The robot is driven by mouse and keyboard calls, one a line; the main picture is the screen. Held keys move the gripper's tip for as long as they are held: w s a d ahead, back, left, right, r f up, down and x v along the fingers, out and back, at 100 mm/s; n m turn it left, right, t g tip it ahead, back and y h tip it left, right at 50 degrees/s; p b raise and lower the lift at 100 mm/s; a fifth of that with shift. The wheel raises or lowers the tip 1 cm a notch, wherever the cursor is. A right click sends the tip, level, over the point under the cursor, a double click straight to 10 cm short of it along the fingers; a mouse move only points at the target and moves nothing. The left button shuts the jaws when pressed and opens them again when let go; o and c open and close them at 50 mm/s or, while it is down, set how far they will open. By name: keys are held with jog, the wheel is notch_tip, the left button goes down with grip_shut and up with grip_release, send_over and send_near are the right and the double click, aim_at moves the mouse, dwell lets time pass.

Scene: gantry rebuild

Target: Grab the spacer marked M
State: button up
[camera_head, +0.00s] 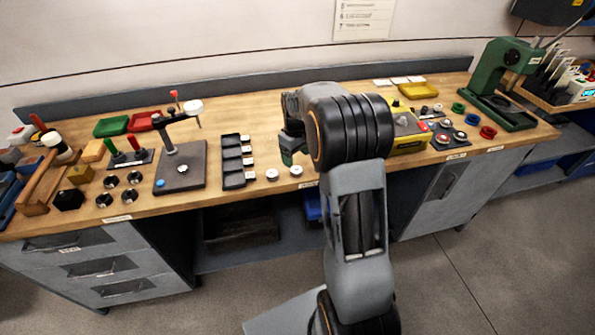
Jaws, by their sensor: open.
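No letter M can be read at this size, so I cannot tell which piece is the spacer marked M. Two small white-topped round pieces, a left one (271,174) and a right one (296,170), lie near the bench's front edge and may be spacers. A black compartment rack (232,182) with small white tags along its right side stands left of them. My gripper (289,158) is open, pointing down just above and behind the two round pieces, apart from them. My arm hides part of the bench behind it.
The wooden bench (255,115) has free room behind the rack. A dial stand (180,165) and several dark round parts (129,196) are at left. A yellow box (408,130), red and green rings, and a green press (500,75) are at right.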

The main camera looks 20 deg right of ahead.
aim_at(297, 169)
jog(key=shift+d+f+p, duration=0.1)
jog(key=shift+f+p, duration=0.5)
jog(key=shift+f, duration=2.55)
jog(key=c, duration=1)
